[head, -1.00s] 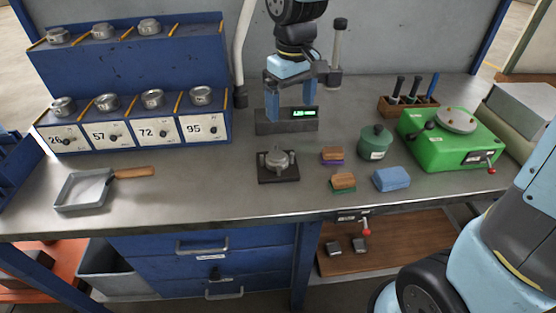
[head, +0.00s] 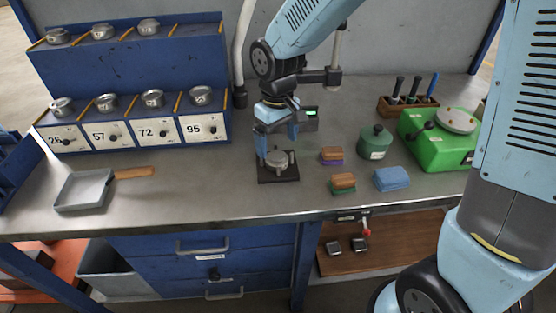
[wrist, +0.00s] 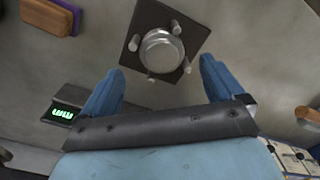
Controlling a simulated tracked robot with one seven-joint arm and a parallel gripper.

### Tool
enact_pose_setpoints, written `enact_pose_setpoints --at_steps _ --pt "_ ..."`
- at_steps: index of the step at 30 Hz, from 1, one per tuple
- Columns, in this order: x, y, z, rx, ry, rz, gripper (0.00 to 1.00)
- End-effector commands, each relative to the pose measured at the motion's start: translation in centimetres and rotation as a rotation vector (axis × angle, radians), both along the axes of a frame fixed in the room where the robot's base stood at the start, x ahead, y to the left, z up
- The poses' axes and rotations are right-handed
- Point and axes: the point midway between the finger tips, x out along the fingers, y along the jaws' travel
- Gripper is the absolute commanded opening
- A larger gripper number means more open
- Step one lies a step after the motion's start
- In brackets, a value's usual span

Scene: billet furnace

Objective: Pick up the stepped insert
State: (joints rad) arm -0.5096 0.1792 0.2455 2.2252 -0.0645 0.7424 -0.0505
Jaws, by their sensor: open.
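A round grey metal piece, which looks like the stepped insert (head: 278,160), sits on a dark square base plate (head: 290,179) near the middle of the bench. In the wrist view the insert (wrist: 161,50) is seen from above, among several short pegs on the plate (wrist: 140,22). My gripper (head: 277,143) is above and just behind the insert. In the wrist view my gripper (wrist: 162,70) has its two blue fingers spread apart with nothing between them. The insert lies just beyond the fingertips.
A blue rack (head: 130,72) with several numbered metal pieces stands at the back left. A device with a green display (head: 312,113) is behind my gripper. A pan (head: 84,191) lies left.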

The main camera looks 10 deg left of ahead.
Motion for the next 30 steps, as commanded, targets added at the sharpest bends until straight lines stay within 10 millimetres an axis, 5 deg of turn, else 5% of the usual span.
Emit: enact_pose_setpoints --at_steps 10,20,30 --pt "-0.2 0.1 -4.3 -0.002 0.003 0.0 0.95" --pt "-0.2 0.1 -4.8 -0.001 0.001 0.001 0.95" --pt "-0.2 0.1 -4.8 -0.001 0.001 0.001 0.62"
